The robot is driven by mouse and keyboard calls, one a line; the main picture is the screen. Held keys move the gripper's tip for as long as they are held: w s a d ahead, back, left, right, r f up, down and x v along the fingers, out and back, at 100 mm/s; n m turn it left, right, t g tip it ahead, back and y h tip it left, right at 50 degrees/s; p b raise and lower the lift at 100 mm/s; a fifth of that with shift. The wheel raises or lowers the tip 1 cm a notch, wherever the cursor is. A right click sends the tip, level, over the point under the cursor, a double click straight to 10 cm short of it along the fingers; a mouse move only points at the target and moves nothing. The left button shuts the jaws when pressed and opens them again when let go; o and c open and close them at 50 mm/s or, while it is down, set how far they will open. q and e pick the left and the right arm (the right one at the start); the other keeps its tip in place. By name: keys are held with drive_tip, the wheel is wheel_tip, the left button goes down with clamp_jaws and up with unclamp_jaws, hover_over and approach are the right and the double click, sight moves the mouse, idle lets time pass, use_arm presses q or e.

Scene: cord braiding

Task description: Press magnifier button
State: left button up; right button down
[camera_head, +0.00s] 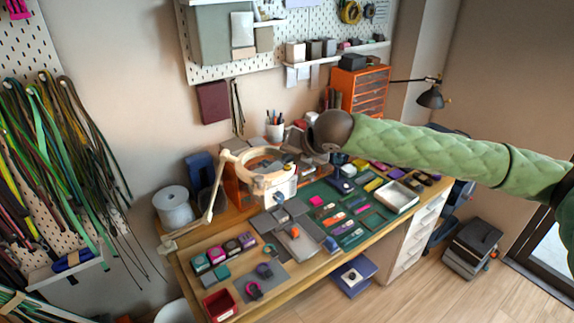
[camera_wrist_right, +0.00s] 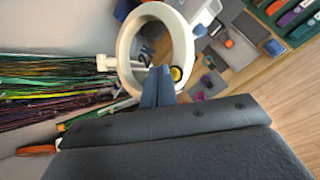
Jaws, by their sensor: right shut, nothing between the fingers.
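The magnifier is a cream ring lamp (camera_head: 252,176) on a jointed arm, over the left half of the workbench in the head view. In the right wrist view its ring (camera_wrist_right: 126,50) fills the upper middle. A round yellow-and-black button (camera_wrist_right: 176,73) sits on the ring's lower right rim. My right gripper (camera_wrist_right: 159,72) is shut and empty, with its blue-grey fingertips at the ring's lower edge, just left of the button. I cannot tell whether they touch it. My left gripper is not in view.
The workbench holds a green mat (camera_head: 318,213) with coloured pieces, a white tray (camera_head: 397,197), a red box (camera_head: 220,304) and a white spool (camera_head: 174,207). Cords (camera_head: 75,140) hang on the left wall. Orange drawers (camera_head: 360,90) stand behind my right arm.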

wheel_tip(320, 180, up, 6)
drive_tip(key=p, duration=0.5)
drive_tip(key=shift+p, duration=0.3)
